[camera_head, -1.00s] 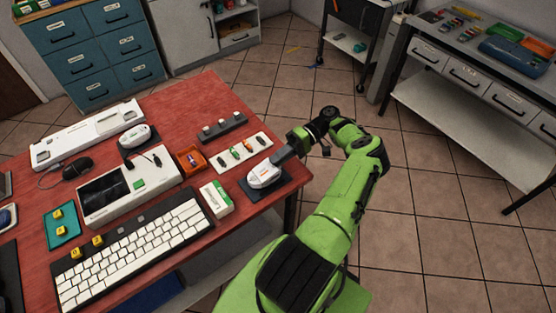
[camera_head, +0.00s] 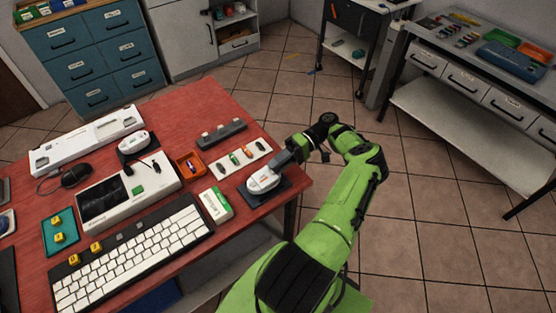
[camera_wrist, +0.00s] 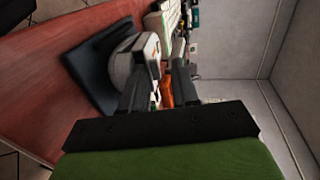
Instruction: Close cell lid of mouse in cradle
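A white and grey mouse (camera_head: 264,179) sits on a dark pad or cradle (camera_head: 285,191) near the table's right corner. My gripper (camera_head: 284,159) is low at its far right side, close to it. In the wrist view the mouse (camera_wrist: 122,66) is left of my fingers, with a pale raised edge (camera_wrist: 150,48) beside the left finger. I cannot tell whether that edge is the cell lid, or whether a finger touches it. My fingers (camera_wrist: 160,85) are apart, with an orange thing showing in the gap behind them. The lid's angle is unclear.
Left of the mouse stand a green and white box (camera_head: 216,204) and a white tray of small cells (camera_head: 240,160). An orange bin (camera_head: 190,165), a grey block (camera_head: 222,132), a keyboard (camera_head: 130,255) and another white mouse (camera_head: 133,142) share the red table (camera_head: 190,100).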

